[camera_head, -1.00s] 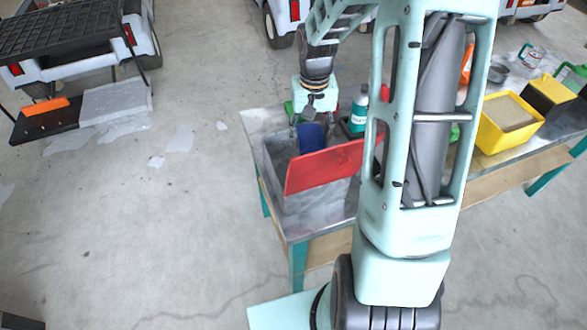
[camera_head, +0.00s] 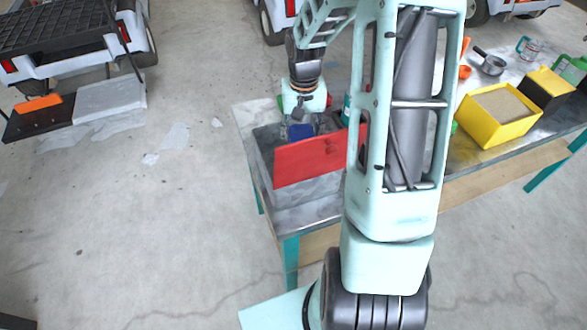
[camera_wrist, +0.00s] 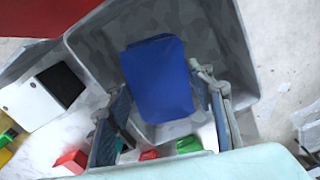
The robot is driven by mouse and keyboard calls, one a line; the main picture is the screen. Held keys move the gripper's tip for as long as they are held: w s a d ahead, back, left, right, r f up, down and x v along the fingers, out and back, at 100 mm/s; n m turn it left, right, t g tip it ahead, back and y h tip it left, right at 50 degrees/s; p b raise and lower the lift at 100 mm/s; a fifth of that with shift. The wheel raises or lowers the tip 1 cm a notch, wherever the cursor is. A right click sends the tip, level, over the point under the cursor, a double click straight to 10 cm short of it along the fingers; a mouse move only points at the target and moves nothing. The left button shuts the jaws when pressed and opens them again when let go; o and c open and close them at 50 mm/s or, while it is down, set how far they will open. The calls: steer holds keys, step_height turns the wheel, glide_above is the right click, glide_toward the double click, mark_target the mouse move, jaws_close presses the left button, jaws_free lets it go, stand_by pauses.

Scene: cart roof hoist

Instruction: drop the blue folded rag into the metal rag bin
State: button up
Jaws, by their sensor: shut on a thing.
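The metal rag bin (camera_head: 262,160) is a grey open box on the left end of the workbench, with a red lid panel (camera_head: 318,158) standing tilted along its near side. The blue folded rag (camera_head: 301,131) is between my gripper's fingers (camera_head: 301,125), at the bin's opening and partly hidden behind the red panel. In the wrist view, the rag (camera_wrist: 157,78) hangs beyond the fingers (camera_wrist: 163,110), with the bin's grey walls (camera_wrist: 243,45) around it. My gripper is shut on the rag. Whether the rag touches the bin floor cannot be told.
On the bench, right of my arm, stand a yellow bin (camera_head: 497,118) with pale filling, a black-and-yellow box (camera_head: 547,88) and a metal pot (camera_head: 491,64). A white-and-black box (camera_wrist: 42,95) lies beside the rag bin. The floor left of the bench is open.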

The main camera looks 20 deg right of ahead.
steer(key=shift+f, duration=0.55)
steer(key=o, duration=1.2)
steer(key=shift+r, duration=0.1)
step_height(320, 180, up, 12)
steer(key=shift+d, duration=0.1)
